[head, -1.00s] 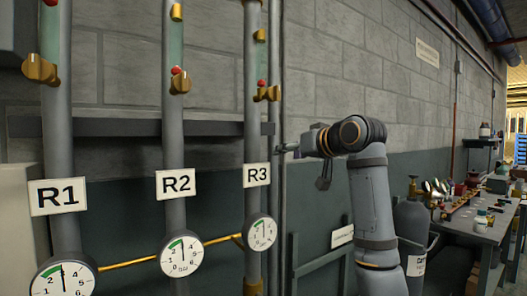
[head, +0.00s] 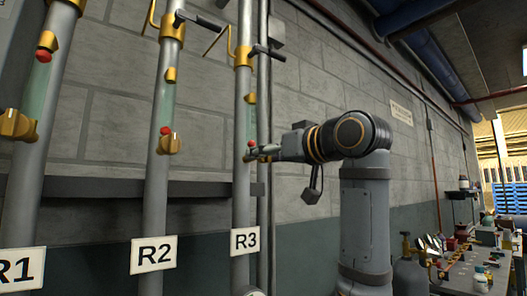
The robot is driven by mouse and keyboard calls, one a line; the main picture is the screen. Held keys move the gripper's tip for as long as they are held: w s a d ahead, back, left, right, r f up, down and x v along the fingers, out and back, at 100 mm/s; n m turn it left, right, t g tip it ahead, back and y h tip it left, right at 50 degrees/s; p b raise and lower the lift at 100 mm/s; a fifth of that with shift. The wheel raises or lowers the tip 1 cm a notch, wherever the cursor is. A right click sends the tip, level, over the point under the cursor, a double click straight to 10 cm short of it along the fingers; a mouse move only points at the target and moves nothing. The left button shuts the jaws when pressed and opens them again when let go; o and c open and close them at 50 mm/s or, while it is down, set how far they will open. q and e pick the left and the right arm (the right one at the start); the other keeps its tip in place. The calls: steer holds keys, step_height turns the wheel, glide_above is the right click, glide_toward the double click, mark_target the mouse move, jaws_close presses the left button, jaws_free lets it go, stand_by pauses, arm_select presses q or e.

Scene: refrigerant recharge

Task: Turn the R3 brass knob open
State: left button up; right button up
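The R3 pipe (head: 242,197) stands upright against the wall, with its white R3 label (head: 245,241) low on it. The R3 brass knob (head: 247,158) sits just under a red ball (head: 251,144) in the sight tube and is partly covered by my gripper. My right gripper (head: 261,152) reaches in from the right at knob height, its fingertips at the knob. Whether its fingers are closed on the knob is too small to tell. My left gripper is not in view.
The R2 pipe (head: 155,205) and R1 pipe (head: 27,190) stand to the left, with their own brass knobs. A dark horizontal rail (head: 100,188) runs behind the pipes. Brass valves with dark levers (head: 268,51) are higher up. A cluttered bench (head: 470,268) is at the right.

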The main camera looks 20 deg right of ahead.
steer(key=shift+w+a, duration=0.25)
steer(key=shift+w, duration=0.35)
steer(key=c, duration=1.1)
steer(key=shift+c, duration=0.2)
